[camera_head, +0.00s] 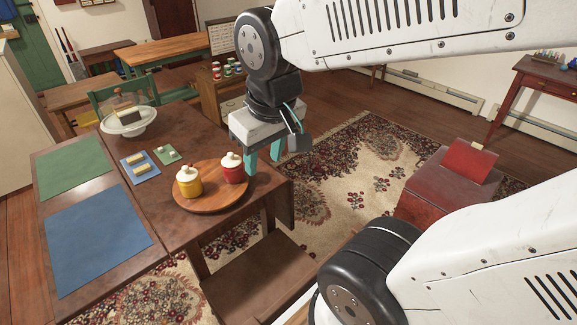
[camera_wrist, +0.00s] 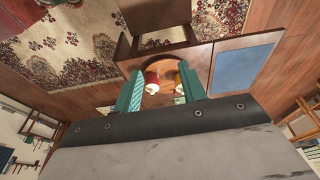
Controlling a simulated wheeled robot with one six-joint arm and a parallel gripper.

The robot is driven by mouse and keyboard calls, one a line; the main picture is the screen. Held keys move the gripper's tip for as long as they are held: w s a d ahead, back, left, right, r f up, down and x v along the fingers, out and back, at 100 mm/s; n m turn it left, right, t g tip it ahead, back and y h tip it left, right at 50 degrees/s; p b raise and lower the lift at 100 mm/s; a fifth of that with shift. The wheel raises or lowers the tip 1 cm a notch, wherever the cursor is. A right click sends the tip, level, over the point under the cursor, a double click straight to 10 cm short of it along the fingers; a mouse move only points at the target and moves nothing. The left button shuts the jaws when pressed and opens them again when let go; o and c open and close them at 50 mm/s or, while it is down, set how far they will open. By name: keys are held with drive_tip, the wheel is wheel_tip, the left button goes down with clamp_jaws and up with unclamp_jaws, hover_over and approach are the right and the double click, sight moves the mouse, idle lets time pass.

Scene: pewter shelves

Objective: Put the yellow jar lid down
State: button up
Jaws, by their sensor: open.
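The yellow jar (camera_head: 188,187) stands upright on a round wooden board (camera_head: 215,202) on the table. Its cream lid (camera_head: 187,174) with a knob sits on top of it. A red jar (camera_head: 233,174) with a similar cream lid (camera_head: 231,159) stands beside it. My gripper (camera_head: 263,164) is open, with teal fingers pointing down, to the right of the red jar in the head view. In the wrist view my gripper (camera_wrist: 160,70) has nothing between its fingers; the red jar (camera_wrist: 151,76) and the yellow jar (camera_wrist: 177,77) show beyond them, the yellow one partly behind a finger.
The table also holds a blue mat (camera_head: 97,237), a green mat (camera_head: 72,167), small blue and green plates with pale pieces, and a glass-domed cake stand (camera_head: 128,130). A brown bench (camera_head: 258,279) is in front. A red box (camera_head: 468,161) sits on a chest at right.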

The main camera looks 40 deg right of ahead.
drive_tip(key=shift+o, duration=1.2)
drive_tip(key=s+r+g, duration=0.1)
drive_tip(key=s, duration=0.5)
drive_tip(key=shift+s+a+r, duration=0.15)
drive_tip(key=shift+a+r, duration=0.1)
drive_tip(key=shift+a, duration=0.05)
drive_tip(key=o, duration=0.8)
drive_tip(key=shift+s+g, duration=0.3)
drive_tip(key=n+g, duration=0.1)
drive_tip(key=n, duration=0.1)
hover_over(185, 166)
drive_tip(key=f, duration=1.7)
drive_tip(key=shift+s+f, duration=0.15)
drive_tip(key=shift+s, duration=0.05)
drive_tip(key=shift+n, duration=0.3)
drive_tip(key=shift+w+f, duration=0.15)
drive_tip(key=shift+f, duration=1.8)
drive_tip(key=shift+w+f, duration=0.15)
drive_tip(key=shift+f, duration=1.75)
